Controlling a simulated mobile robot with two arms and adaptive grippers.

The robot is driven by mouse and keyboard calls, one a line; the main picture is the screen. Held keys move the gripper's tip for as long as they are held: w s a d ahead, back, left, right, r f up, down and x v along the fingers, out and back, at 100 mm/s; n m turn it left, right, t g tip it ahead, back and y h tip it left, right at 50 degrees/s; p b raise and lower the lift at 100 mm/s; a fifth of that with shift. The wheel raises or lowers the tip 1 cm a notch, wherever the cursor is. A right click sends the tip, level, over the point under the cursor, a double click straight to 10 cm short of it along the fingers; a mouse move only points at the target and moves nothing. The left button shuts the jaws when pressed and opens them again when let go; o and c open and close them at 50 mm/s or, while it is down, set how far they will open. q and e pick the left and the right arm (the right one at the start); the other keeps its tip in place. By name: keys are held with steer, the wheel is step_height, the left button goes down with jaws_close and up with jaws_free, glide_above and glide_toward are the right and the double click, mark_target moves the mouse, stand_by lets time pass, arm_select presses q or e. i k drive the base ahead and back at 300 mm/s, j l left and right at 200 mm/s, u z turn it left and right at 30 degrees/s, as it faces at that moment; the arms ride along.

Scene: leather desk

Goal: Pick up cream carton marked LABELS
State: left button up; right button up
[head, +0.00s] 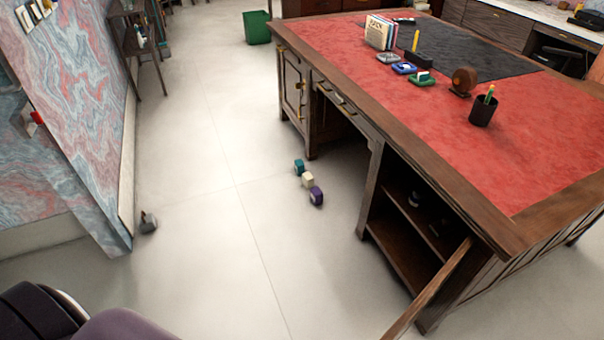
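A small cream carton (307,180) sits on the pale floor beside the desk, in the middle of a short row. A teal carton (299,166) is just behind it and a purple carton (316,196) just in front of it. Any lettering on the cream carton is too small to read. Neither of my grippers is in the head view.
The wooden desk (438,178) with a red leather top stands to the right, its near cabinet door (430,291) swung open. A hammer-like object (148,223) lies by the left wall panel. A green bin (257,27) stands far back. The floor left of the cartons is clear.

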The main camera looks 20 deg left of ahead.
mark_target(308, 179)
steer(key=i+j, duration=0.2)
steer(key=i+j+z, duration=0.15)
steer(key=j, duration=0.25)
steer(key=i+j, duration=0.2)
steer(key=j, duration=0.15)
steer(key=i+j+z, duration=0.15)
steer(key=j, duration=0.15)
steer(key=i+j, duration=0.15)
steer(key=j, duration=0.2)
steer(key=i+j+z, duration=0.15)
steer(key=j, duration=0.2)
steer(key=i+j, duration=0.15)
steer(key=j, duration=0.2)
steer(key=z, duration=0.05)
